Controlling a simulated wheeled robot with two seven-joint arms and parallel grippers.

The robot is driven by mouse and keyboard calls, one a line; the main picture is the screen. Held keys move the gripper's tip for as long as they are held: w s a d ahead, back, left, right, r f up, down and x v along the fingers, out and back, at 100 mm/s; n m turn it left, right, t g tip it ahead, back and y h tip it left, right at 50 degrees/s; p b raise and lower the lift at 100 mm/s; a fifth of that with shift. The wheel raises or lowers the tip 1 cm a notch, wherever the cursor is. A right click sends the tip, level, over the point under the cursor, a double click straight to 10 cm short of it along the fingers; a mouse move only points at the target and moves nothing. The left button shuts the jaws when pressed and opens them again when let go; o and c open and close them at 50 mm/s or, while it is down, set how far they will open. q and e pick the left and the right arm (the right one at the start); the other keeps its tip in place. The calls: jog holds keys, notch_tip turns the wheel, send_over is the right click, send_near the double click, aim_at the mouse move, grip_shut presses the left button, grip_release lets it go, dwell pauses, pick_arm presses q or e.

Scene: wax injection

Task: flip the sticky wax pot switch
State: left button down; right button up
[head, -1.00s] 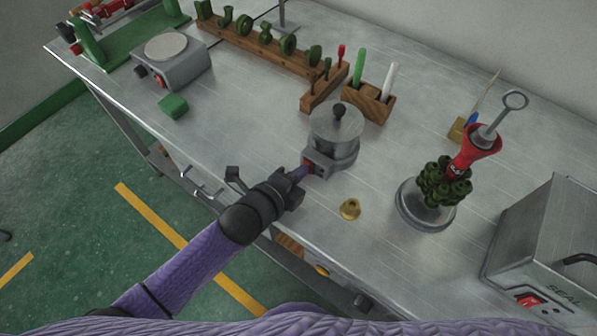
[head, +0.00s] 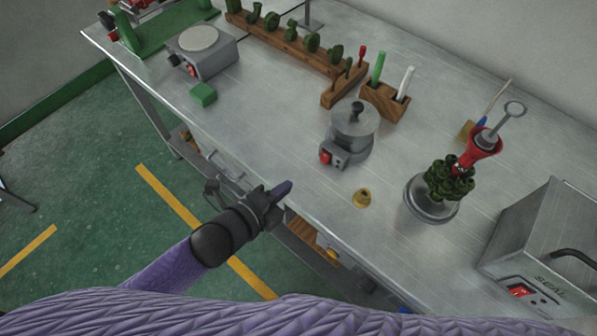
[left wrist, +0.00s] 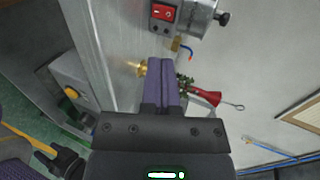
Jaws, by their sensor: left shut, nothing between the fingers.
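The wax pot (head: 351,131) is a small metal pot with a lid and dark knob, standing upright on the metal table. Its red switch (head: 325,157) is on the front left of its base. In the left wrist view, the pot (left wrist: 197,17) is at the top and the red switch (left wrist: 162,13) faces the camera; its exact tilt is too small to tell. My left gripper (head: 283,190) is shut and empty, at the table's front edge, apart from the pot. Its closed purple fingers (left wrist: 161,68) show in the left wrist view.
A brass piece (head: 362,198) sits in front of the pot. A stand with green wax pieces and a red funnel (head: 484,142) is to the right, then a metal sealing machine (head: 550,240). A wooden holder (head: 384,101) is behind.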

pick_arm(q)
jog(key=shift+v, duration=1.2)
pick_arm(e)
jog(key=shift+r, duration=0.3)
jog(key=shift+s+a, duration=0.1)
